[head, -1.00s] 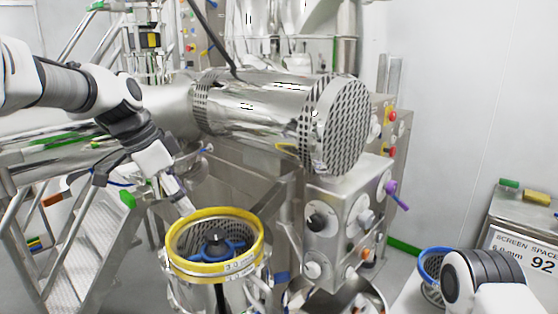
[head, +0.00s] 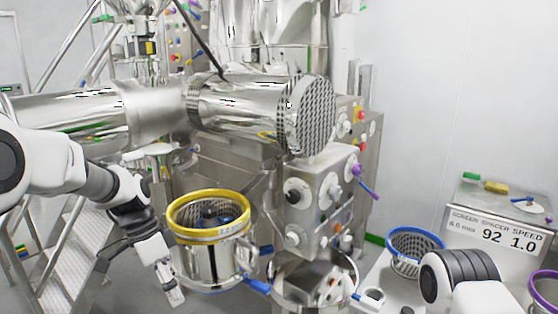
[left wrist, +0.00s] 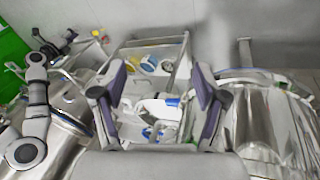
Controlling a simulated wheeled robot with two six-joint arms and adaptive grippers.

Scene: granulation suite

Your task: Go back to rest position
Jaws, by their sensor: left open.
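My left gripper (head: 172,292) hangs low at the left of the head view, pointing down, beside the steel housing with the yellow ring (head: 208,232). It looks apart from the ring. In the left wrist view its two purple-padded fingers (left wrist: 160,88) stand wide apart with nothing held between them. My right arm (head: 462,278) shows at the bottom right of the head view; its gripper is outside that view.
A perforated steel drum (head: 312,115) lies above the mill. A blue-rimmed screen basket (head: 412,262) and a labelled cabinet (head: 478,212) are at the right. Metal stairs (head: 88,240) are at the left.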

